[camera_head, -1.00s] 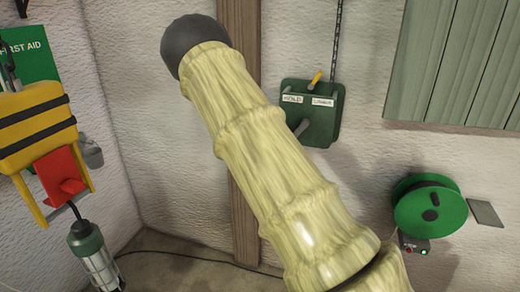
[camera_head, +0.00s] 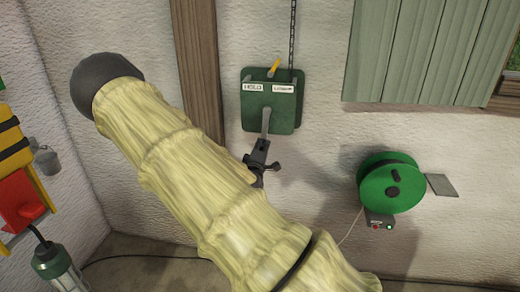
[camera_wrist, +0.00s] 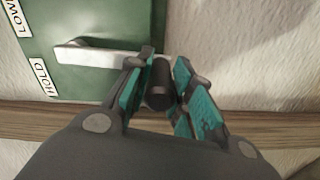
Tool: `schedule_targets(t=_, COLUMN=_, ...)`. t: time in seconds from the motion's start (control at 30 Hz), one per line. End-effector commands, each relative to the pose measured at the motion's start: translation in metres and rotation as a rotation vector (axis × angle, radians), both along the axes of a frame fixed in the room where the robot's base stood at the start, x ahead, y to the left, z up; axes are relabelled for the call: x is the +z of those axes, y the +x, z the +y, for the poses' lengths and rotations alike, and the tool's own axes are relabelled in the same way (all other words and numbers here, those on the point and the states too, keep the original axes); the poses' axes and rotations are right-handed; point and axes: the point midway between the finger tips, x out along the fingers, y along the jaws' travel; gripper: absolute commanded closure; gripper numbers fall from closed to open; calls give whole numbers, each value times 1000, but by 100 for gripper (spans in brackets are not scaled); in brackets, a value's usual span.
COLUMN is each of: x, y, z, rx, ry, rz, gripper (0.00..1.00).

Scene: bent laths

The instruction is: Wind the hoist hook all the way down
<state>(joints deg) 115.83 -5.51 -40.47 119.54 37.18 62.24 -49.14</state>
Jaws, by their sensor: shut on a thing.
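The green winch box (camera_head: 257,112) is on the wall, with HOLD and LOWER labels and a yellow lever (camera_head: 275,66) leaning slightly right, toward LOWER. Its grey crank arm (camera_head: 265,120) points down in the head view. My gripper (camera_head: 258,165) is at the lower end of the crank. In the wrist view my gripper (camera_wrist: 160,88) has its teal-padded fingers closed around the dark crank handle (camera_wrist: 159,92). The yellow and black hoist block (camera_head: 12,150) is cut off at the left edge, with a red part (camera_head: 20,200) below it. The hook itself cannot be made out clearly.
A caged lamp (camera_head: 60,265) hangs at lower left. A wooden post (camera_head: 197,60) stands left of the winch. A chain (camera_head: 293,35) runs up from the box. A green cable reel (camera_head: 390,185) and shuttered window (camera_head: 415,55) are to the right.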

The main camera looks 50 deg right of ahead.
Motion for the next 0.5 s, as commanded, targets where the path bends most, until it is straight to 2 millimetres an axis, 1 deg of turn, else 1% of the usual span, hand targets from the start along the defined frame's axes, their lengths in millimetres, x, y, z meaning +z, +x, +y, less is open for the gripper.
schedule_targets(t=0.3, x=-1, y=0, z=0, rx=1, ry=2, rz=2, gripper=100)
schedule_targets(t=0.33, x=-1, y=0, z=0, rx=1, ry=2, rz=2, gripper=72)
schedule_targets(t=0.4, x=-1, y=0, z=0, rx=1, ry=2, rz=2, gripper=60)
schedule_targets(t=0.43, x=-1, y=0, z=0, rx=0, ry=1, rz=2, gripper=55)
schedule_targets(t=0.5, x=-1, y=0, z=0, rx=0, ry=2, rz=1, gripper=55)
